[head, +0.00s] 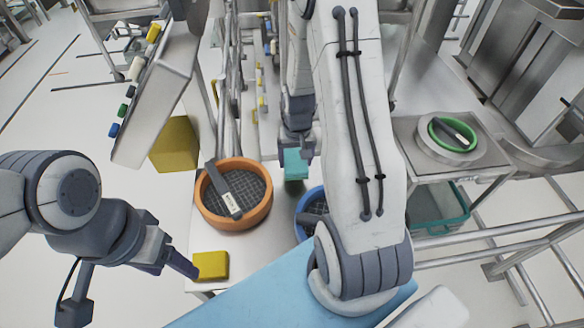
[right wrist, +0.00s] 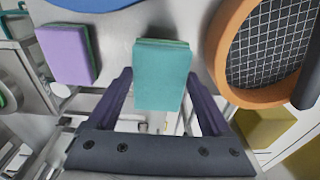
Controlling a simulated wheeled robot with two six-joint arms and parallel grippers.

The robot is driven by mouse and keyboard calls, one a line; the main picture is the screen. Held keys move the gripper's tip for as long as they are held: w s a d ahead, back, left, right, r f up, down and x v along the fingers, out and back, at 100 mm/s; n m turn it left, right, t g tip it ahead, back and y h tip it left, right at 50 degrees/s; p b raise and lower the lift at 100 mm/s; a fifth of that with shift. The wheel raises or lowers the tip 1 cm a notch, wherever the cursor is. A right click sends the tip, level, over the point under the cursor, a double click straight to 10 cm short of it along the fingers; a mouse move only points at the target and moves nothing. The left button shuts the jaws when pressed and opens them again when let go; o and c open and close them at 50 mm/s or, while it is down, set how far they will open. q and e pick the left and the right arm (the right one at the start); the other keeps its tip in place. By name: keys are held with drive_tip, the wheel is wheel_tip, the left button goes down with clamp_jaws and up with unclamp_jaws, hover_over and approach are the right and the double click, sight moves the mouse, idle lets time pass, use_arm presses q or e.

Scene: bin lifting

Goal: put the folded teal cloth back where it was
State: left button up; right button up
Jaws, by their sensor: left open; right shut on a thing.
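The folded teal cloth (head: 295,164) is at the far side of the white table, between the orange bin and the blue bin. In the right wrist view the teal cloth (right wrist: 163,75) lies between the two dark fingers of my right gripper (right wrist: 165,100), which is shut on it. In the head view my right gripper (head: 298,140) is just above the cloth, partly hidden by my arm. I cannot tell whether the cloth touches the table. My left gripper (head: 178,262) is open and empty, close beside a folded yellow cloth (head: 211,265) at the table's near left.
The orange bin (head: 207,219) has a mesh bottom and a dark, labelled tool across it. My right arm partly hides the blue bin (head: 303,223). A green bin (head: 434,136) stands on a metal cart at right.

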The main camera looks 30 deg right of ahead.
drive_tip(key=shift+w+a+f, duration=0.35)
drive_tip(key=shift+a+f, duration=0.1)
drive_tip(key=shift+f, duration=1.9)
drive_tip(key=shift+f, duration=0.2)
drive_tip(key=o, duration=1.1)
drive_tip(key=shift+r, duration=0.15)
